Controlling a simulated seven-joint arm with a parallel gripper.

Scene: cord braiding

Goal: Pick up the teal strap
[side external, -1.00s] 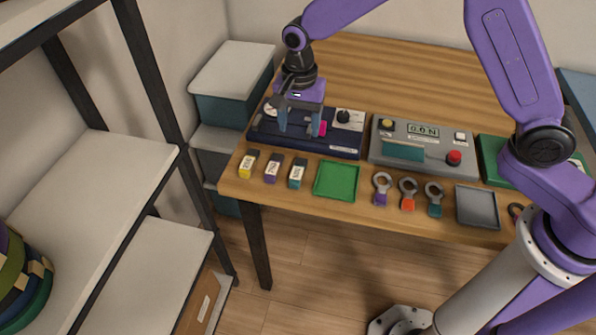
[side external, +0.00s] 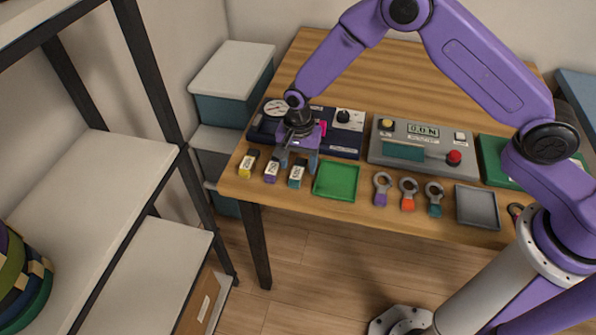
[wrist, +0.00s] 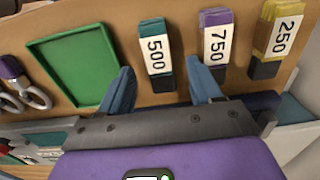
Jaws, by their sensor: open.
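The teal strap (side external: 297,174), a short folded piece with a white 500 label, lies near the table's front edge, left of the green tray. In the wrist view the strap (wrist: 154,30) lies just beyond my fingertips and between their lines. My gripper (side external: 299,164) is open and points down over the strap, with nothing in its fingers. Its two blue-grey fingers also show in the wrist view (wrist: 161,72). I cannot tell the exact height of the fingertips above the table.
A purple strap (side external: 272,171) labelled 750 and a yellow strap (side external: 249,163) labelled 250 lie close beside it. The green tray (side external: 336,180) is on the other side. A dark blue instrument (side external: 343,142) and a grey instrument (side external: 425,163) stand behind. Several ringed tags (side external: 408,194) lie further right.

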